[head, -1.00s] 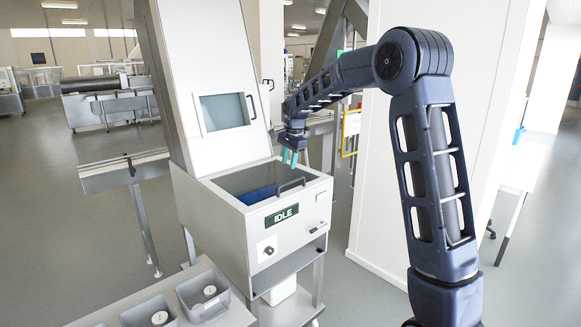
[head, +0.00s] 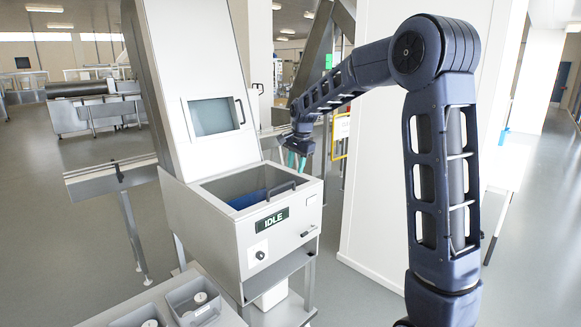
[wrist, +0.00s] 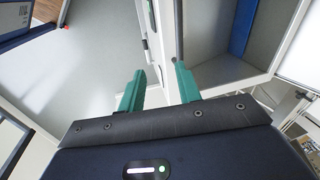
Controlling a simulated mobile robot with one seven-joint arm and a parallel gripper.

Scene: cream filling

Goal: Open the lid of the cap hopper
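The cap hopper (head: 226,236) is a white box-shaped machine with a green "IDLE" sign. Its top shows a grey recess with blue inside. A black bar handle (head: 280,190) lies along the front right of this top; I cannot tell whether it sits on a see-through lid or the rim. My gripper (head: 295,161) is above the hopper's back right side, pointing down, apart from the handle. In the wrist view its teal fingers (wrist: 158,87) stand apart with nothing between them. The blue inner wall (wrist: 241,25) shows there at upper right.
A tall sloping white housing with a window (head: 213,117) and its own black handle (head: 240,111) rises behind the hopper. Grey bins (head: 194,301) stand on a table at front left. A white wall panel (head: 385,215) stands to the right, behind my arm.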

